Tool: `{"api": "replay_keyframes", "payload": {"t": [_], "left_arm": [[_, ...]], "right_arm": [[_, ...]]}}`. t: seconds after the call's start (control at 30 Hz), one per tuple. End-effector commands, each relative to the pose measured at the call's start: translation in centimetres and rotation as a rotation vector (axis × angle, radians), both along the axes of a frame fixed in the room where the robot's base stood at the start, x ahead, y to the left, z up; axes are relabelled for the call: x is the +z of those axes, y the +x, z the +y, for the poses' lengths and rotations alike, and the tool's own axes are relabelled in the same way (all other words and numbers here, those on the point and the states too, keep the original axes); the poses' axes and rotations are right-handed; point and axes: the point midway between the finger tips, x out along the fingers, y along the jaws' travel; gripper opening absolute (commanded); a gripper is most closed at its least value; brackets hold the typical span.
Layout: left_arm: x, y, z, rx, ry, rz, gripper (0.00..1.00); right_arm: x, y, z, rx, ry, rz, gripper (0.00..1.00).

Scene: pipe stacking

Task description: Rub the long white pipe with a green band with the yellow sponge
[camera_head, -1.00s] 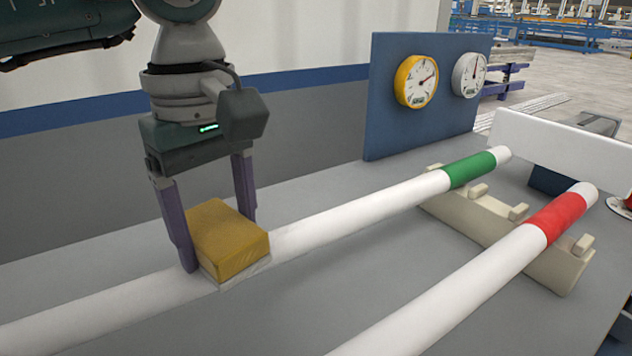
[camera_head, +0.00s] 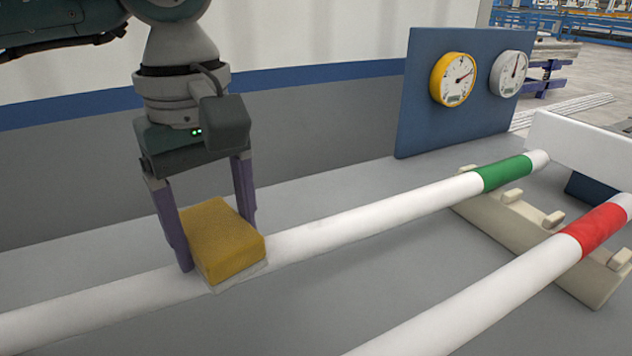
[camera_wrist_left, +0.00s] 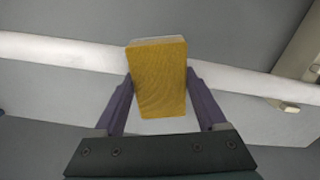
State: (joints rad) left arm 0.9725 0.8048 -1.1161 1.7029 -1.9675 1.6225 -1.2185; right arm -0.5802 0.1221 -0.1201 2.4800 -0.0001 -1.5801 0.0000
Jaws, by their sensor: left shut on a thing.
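The long white pipe with a green band (camera_head: 375,218) runs from the lower left to the upper right in the head view, its green band near the far end. My left gripper (camera_head: 216,240) is shut on the yellow sponge (camera_head: 222,238), one finger on each side. The sponge rests over the pipe, its pale underside against or very close to it; exact contact is hard to tell. In the left wrist view the sponge (camera_wrist_left: 158,82) sits between the fingers and crosses in front of the pipe (camera_wrist_left: 235,82). My right gripper is not in view.
A second white pipe with a red band (camera_head: 500,290) lies parallel, nearer. A cream notched rack (camera_head: 530,240) supports the far ends. A blue panel with two gauges (camera_head: 430,125) stands behind. A white board (camera_head: 580,150) is beyond the pipe ends. Grey tabletop between the pipes is clear.

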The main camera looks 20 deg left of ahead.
Motion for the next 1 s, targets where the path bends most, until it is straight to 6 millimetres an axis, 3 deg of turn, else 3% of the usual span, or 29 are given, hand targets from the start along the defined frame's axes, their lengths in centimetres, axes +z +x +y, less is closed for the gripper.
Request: {"api": "replay_keyframes", "payload": {"t": [0.5, 0.83, 1.0], "left_arm": [[5.8, 0.1, 0.0, 0.0, 0.0, -0.003, 0.3], [5.8, 0.1, 0.0, 0.0, -0.001, -0.003, 0.3], [6.8, 0.1, 0.0, 0.0, 0.0, -0.003, 0.3]], "right_arm": [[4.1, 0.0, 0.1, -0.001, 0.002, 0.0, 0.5], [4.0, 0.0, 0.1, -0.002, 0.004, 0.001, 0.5], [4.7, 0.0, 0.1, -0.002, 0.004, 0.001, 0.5]]}}
